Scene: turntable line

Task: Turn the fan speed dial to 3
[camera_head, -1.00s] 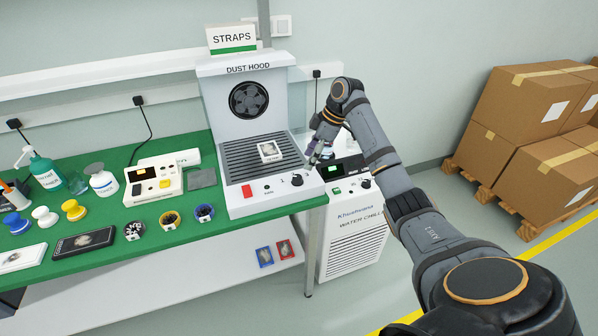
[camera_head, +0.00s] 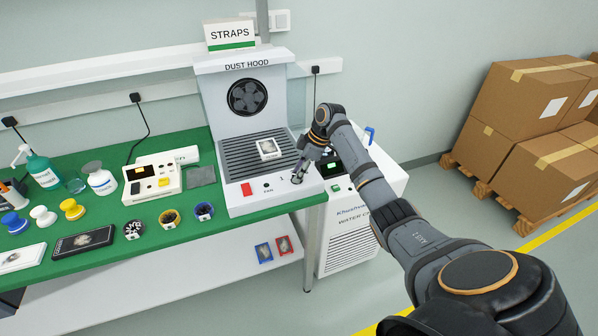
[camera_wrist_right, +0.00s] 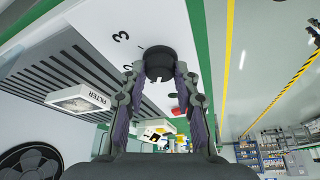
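The dust hood (camera_head: 228,200) stands at the right end of the green bench, with its dark fan behind a slatted grille. Its black fan speed dial (camera_wrist_right: 158,60) is on the front panel, right of the red switch; printed numbers, including a 3, show around it in the right wrist view. My right gripper (camera_head: 300,172) is at the dial in the head view, covering most of it. In the right wrist view its fingers (camera_wrist_right: 159,76) are apart, one on each side of the dial. Contact is not clear. The dial's pointer setting cannot be read. My left gripper is not in view.
A white filter box (camera_head: 269,149) lies on the hood's grille. The water chiller (camera_head: 350,245) stands on the floor just right of the bench, under my right arm. Bench items, including a control box (camera_head: 152,178), stand left of the hood. Cartons (camera_head: 530,100) are at far right.

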